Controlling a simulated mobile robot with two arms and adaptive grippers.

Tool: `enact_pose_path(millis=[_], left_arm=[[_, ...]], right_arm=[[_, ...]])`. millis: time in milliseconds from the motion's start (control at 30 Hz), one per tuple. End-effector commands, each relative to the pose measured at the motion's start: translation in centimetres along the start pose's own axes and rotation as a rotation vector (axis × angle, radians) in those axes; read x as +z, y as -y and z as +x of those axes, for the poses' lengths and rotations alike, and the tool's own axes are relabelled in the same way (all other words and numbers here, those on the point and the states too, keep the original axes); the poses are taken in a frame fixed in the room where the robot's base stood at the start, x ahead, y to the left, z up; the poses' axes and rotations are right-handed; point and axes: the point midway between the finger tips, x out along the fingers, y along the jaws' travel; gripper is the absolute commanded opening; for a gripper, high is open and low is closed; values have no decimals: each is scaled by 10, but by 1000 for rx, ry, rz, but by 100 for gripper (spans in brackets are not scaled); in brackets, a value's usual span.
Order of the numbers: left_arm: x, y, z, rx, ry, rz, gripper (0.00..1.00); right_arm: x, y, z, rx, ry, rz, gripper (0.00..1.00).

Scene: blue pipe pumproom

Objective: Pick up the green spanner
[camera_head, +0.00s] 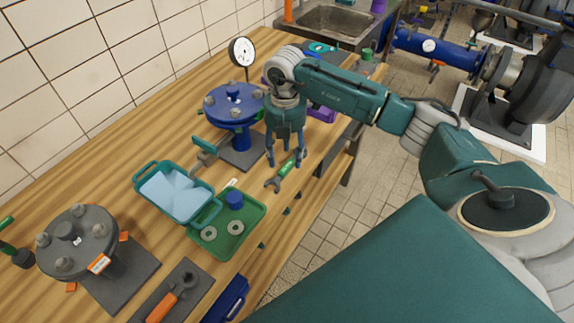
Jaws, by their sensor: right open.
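The green spanner (286,171) lies on the wooden bench top (314,152) near the bench's front edge, with grey jaw ends and a green middle. My right gripper (286,163) points down over it, its fingers apart on either side of the spanner's middle. It is open, and nothing is seen clamped in it. I cannot tell how far the fingertips are above the bench. One finger covers a small part of the spanner. My left gripper is not in view.
A blue flanged valve (236,107) stands just left of the gripper, with a pressure gauge (242,51) behind. A teal basket (176,193) and green tray (228,226) lie to the left. A grey flange (78,240) and orange-handled wrench (176,292) are nearer. A sink (335,20) is behind.

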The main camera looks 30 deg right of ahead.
Motion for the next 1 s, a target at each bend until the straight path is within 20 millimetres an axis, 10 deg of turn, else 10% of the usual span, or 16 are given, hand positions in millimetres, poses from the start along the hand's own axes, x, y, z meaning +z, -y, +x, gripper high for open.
enact_pose_path(millis=[500,767,1000], left_arm=[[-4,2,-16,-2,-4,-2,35],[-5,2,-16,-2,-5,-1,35],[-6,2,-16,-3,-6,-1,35]], right_arm=[[1,-1,37,-1,-1,-1,51],[1,-1,36,-1,-1,-1,1],[1,-2,36,1,0,0,0]])
